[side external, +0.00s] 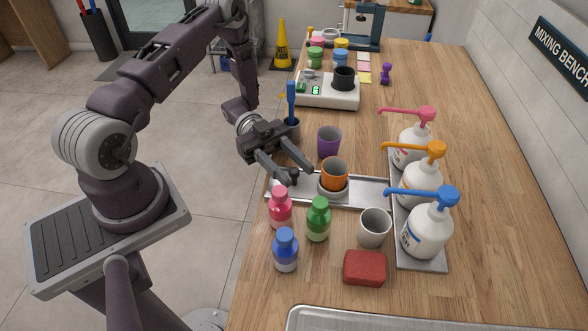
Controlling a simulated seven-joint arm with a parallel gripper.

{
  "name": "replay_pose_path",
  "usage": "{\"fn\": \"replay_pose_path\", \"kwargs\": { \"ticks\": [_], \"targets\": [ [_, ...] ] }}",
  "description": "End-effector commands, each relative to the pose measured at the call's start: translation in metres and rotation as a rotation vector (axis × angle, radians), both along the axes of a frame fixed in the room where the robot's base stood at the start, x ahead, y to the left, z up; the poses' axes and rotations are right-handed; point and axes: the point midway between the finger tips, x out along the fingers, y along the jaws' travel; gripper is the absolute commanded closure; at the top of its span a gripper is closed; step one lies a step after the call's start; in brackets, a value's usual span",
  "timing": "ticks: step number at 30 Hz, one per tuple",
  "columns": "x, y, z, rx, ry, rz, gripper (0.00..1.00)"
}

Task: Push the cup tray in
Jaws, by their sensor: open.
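The cup tray is a small grey round holder (333,191) on a flat metal track (362,191). An orange cup (335,172) stands upright in it. The track runs from the counter's left edge to the base plate under the pump bottles. My gripper (298,178) is open and empty, over the track's left end, just left of the cup holder. A small dark knob-like part (293,176) shows between its fingers. I cannot tell whether a finger touches it or the holder.
Pink (280,209), green (318,219) and blue (285,250) bottles stand in front of the track. A purple cup (329,141) stands behind. Pump bottles (427,230) line the right.

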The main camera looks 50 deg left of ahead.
Motion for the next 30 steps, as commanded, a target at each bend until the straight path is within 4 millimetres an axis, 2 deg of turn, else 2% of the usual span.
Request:
{"fn": "replay_pose_path", "kwargs": {
  "ticks": [6, 9, 20, 23, 30],
  "targets": [
    [0.001, 0.045, 0.000, 0.003, -0.001, 0.004, 0.59],
    [0.000, 0.058, 0.000, 0.002, -0.001, 0.002, 0.59],
    [0.000, 0.063, 0.003, 0.000, 0.000, 0.001, 0.59],
    [0.000, 0.063, 0.030, 0.004, -0.005, 0.001, 0.59],
    [0.000, 0.063, 0.149, 0.006, -0.010, 0.002, 0.59]
  ]
}}
